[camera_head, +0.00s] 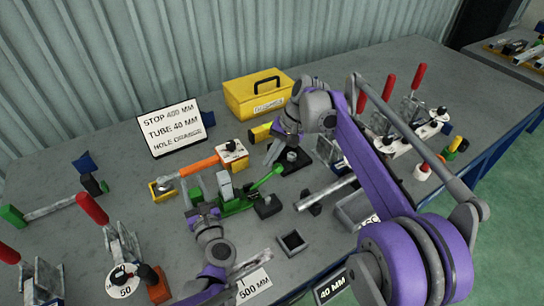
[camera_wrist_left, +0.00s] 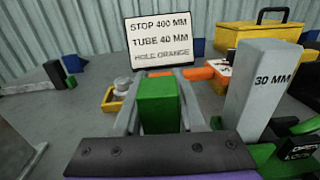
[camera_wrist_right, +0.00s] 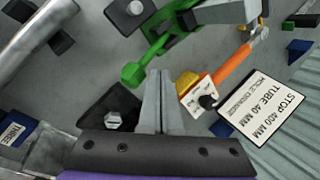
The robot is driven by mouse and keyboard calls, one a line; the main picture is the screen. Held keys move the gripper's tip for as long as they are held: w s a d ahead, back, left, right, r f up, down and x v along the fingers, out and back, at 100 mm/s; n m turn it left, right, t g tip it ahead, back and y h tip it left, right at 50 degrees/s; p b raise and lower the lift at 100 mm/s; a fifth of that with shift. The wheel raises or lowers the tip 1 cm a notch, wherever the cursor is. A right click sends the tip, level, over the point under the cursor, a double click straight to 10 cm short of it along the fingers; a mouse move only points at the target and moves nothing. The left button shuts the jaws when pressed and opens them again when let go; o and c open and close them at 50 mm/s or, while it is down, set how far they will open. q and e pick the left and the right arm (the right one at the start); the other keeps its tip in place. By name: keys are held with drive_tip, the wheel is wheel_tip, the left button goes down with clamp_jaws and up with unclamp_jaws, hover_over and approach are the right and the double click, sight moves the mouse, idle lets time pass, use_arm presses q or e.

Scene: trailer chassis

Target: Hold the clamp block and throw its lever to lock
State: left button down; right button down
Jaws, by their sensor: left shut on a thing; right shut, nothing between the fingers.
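The green clamp block (camera_head: 237,208) stands mid-bench, with a grey upright piece (camera_head: 225,186) marked "30 MM" in the left wrist view (camera_wrist_left: 262,90). My left gripper (camera_head: 198,191) is shut on the block's green end (camera_wrist_left: 158,105), one finger on each side. The green lever (camera_head: 266,178) slopes up to the right; its knob (camera_wrist_right: 132,75) shows in the right wrist view. My right gripper (camera_head: 273,153) is shut and empty, its tips (camera_wrist_right: 158,78) close beside the knob. I cannot tell whether they touch.
A sign (camera_head: 172,127), an orange bar (camera_head: 200,166) and a yellow toolbox (camera_head: 258,94) stand behind. A small dark tray (camera_head: 292,243) and a grey tube (camera_head: 328,192) lie in front and right. Red-handled clamps (camera_head: 120,245) stand at left.

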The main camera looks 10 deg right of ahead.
drive_tip(key=v, duration=1)
idle(0.3)
